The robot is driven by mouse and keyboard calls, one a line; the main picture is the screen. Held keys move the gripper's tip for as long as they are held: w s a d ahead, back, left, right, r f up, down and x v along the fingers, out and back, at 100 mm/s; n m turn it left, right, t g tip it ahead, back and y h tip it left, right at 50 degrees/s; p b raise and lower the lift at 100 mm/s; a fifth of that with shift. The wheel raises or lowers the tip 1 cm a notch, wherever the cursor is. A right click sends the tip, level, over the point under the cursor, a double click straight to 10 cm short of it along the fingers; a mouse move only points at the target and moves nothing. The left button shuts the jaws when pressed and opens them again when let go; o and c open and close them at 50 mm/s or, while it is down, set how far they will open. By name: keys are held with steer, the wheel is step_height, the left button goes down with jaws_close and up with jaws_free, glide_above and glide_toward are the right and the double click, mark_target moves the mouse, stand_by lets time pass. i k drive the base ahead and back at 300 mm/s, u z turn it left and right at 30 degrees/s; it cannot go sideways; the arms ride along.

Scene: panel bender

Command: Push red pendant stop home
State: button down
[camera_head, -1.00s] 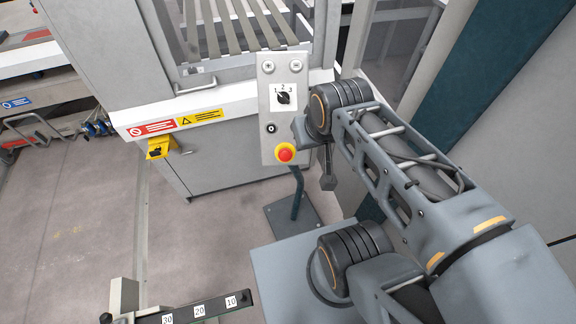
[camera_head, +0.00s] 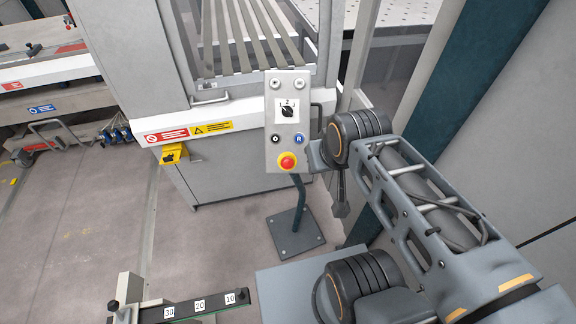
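The red pendant stop (camera_head: 288,161) is a round red button on a yellow collar, at the bottom of a grey upright control panel (camera_head: 271,128). Its face is unobstructed; I cannot tell how far in it sits. My arm reaches in from the lower right, its joint just right of the panel. A slim dark grey piece (camera_head: 341,196) hangs below that joint, right of the stop and apart from it in the picture. It may be my gripper's end, but its fingers cannot be made out.
The panel also has a 1-2-3 selector (camera_head: 288,112), a black button (camera_head: 275,139) and a blue R button (camera_head: 299,139). Its post stands on a dark floor plate (camera_head: 296,236). A white machine cabinet (camera_head: 225,172) is behind. Open floor (camera_head: 110,215) lies left.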

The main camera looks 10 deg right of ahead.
mark_target(287, 163)
steer(key=k, duration=1.65)
steer(key=u, duration=0.95)
steer(key=i, duration=1.55)
steer(key=z, duration=0.65)
